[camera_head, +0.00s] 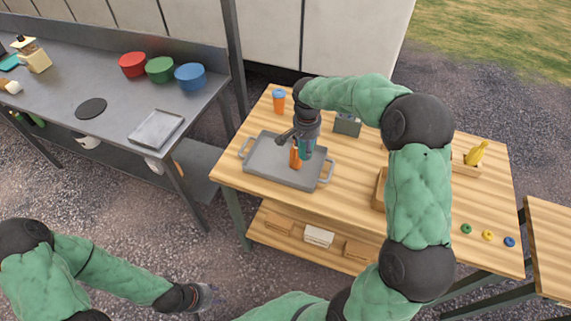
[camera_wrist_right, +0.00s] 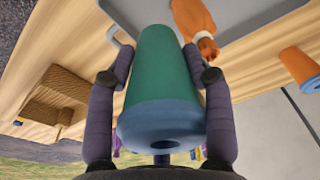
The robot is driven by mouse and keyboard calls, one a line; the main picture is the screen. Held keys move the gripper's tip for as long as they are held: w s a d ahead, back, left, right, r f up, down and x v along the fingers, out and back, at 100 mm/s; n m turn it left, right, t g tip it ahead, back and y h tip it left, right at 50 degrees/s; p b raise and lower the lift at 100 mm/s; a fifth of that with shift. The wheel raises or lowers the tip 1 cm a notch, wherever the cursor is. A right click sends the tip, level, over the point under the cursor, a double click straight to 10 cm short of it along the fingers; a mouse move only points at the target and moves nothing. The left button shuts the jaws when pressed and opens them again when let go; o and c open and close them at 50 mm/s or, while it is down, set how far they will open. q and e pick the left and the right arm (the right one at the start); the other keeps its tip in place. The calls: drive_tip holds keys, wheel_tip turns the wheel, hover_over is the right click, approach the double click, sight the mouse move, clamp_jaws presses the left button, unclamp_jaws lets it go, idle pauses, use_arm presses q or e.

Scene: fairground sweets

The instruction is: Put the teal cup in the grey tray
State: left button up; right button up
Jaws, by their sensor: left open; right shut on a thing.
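The teal cup (camera_head: 307,149) is between the fingers of my right gripper (camera_head: 303,136), over the grey tray (camera_head: 262,167). In the right wrist view the teal cup (camera_wrist_right: 160,70) has a blue end with a dark hole, and both fingers close on its sides. The grey tray also shows in the right wrist view (camera_wrist_right: 250,12). I cannot tell whether the cup touches the tray. An orange item (camera_head: 295,158) is in the tray, close beside the cup. My left gripper (camera_head: 206,297) is open and empty, low at the bottom edge, away from the table.
An orange cup with a blue lid (camera_head: 279,103) stands behind the tray. A grey box (camera_head: 347,125) and a wooden holder with a yellow bottle (camera_head: 476,154) are to the right. Red, green and blue bowls (camera_head: 190,77) stand on the left metal counter (camera_head: 60,97).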

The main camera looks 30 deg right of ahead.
drive_tip(key=s+a+f+n, duration=0.3)
drive_tip(key=a+f+n, duration=0.1)
drive_tip(key=a, duration=0.4)
drive_tip(key=s+a+f+n+y, duration=0.1)
drive_tip(key=s+a+f+n, duration=0.2)
drive_tip(key=a+n, duration=0.3)
drive_tip(key=a+f, duration=0.1)
drive_tip(key=a, duration=0.2)
drive_tip(key=shift+f+t, duration=0.3)
drive_tip(key=shift+f, duration=0.05)
